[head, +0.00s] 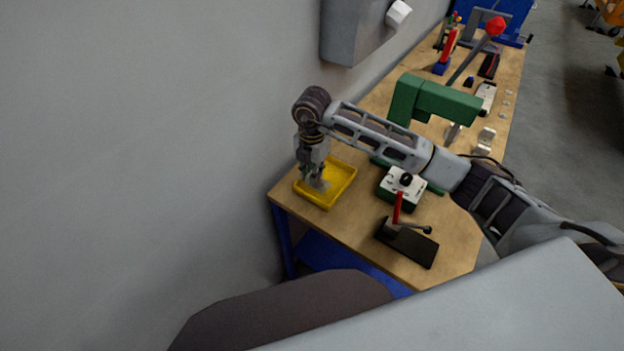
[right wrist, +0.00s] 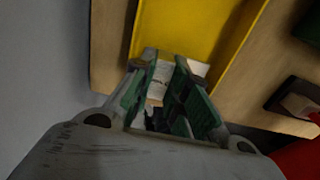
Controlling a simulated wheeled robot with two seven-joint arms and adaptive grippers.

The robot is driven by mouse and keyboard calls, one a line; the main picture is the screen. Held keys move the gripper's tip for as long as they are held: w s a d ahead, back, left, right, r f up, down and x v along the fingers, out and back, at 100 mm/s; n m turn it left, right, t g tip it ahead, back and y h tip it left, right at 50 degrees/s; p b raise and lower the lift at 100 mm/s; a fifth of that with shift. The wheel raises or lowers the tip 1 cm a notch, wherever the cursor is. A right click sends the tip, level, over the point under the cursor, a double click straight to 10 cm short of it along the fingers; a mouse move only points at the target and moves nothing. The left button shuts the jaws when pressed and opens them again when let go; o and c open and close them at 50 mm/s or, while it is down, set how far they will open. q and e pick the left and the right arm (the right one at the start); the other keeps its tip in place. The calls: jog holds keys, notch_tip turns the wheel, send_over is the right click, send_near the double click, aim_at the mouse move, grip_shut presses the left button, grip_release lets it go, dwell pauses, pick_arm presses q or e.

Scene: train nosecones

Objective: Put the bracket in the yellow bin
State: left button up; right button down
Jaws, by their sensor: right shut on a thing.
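The yellow bin (head: 341,184) is a shallow tray at the near left corner of the workbench; it also fills the upper middle of the right wrist view (right wrist: 185,28). My right gripper (head: 317,182) points down over the bin's left part. In the right wrist view its green-padded fingers (right wrist: 166,78) are shut on a pale, light-coloured bracket (right wrist: 157,88), which is mostly hidden between them. I cannot tell whether the bracket touches the bin's floor. My left gripper is not in view.
The wooden workbench (head: 345,224) stands along the grey wall. A green press (head: 430,98) and a white-topped control box (head: 402,187) stand right of the bin. A black-based lever tool (head: 408,245) is nearer. Small metal parts (head: 485,138) lie farther back.

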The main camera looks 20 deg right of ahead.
jog(key=shift+f, duration=1.75)
jog(key=shift+f, duration=0.15)
jog(key=c, duration=1.4)
grip_release()
jog(key=shift+r, duration=0.2)
notch_tip(320, 180, up, 11)
jog(key=shift+r+b, duration=0.1)
jog(key=shift+b, duration=0.5)
jog(key=shift+r, duration=0.35)
